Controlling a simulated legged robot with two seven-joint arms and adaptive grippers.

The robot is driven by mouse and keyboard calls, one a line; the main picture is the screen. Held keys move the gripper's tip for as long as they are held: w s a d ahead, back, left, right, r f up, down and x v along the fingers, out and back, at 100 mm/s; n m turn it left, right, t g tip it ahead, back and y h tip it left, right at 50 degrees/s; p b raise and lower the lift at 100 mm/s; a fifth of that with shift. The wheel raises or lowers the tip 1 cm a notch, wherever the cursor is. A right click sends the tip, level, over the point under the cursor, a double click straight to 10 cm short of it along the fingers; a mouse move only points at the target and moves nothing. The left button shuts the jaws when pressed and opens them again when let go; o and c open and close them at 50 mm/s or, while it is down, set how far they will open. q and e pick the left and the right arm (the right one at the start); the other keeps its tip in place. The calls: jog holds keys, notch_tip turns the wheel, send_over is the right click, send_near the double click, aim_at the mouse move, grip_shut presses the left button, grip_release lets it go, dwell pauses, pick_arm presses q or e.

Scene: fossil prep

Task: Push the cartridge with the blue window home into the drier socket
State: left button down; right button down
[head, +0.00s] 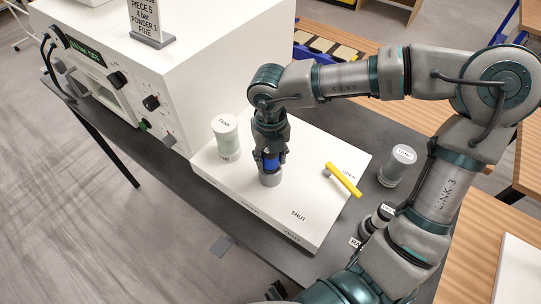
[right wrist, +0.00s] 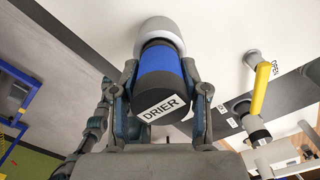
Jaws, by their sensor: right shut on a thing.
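The cartridge (head: 270,163) has a blue band and a dark end. In the right wrist view the cartridge (right wrist: 162,72) carries a DRIER label on its near end. My right gripper (head: 269,155) is shut on it, one finger on each side. The cartridge's far end meets the pale grey round socket (head: 270,179) on the white box; the socket also shows in the right wrist view (right wrist: 158,27). The blue band still shows outside the socket, and the depth of seating is hidden.
A TANK canister (head: 227,140) stands on the white box (head: 225,180). Another labelled canister (head: 397,167) and a dark one (head: 378,217) stand to the right. A white machine (head: 200,70) with knobs stands at the left.

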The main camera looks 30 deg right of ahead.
dwell(0.6)
jog(key=c, duration=0.5)
grip_release()
notch_tip(320, 180, up, 7)
jog(key=p, duration=0.3)
jog(key=shift+r, duration=0.15)
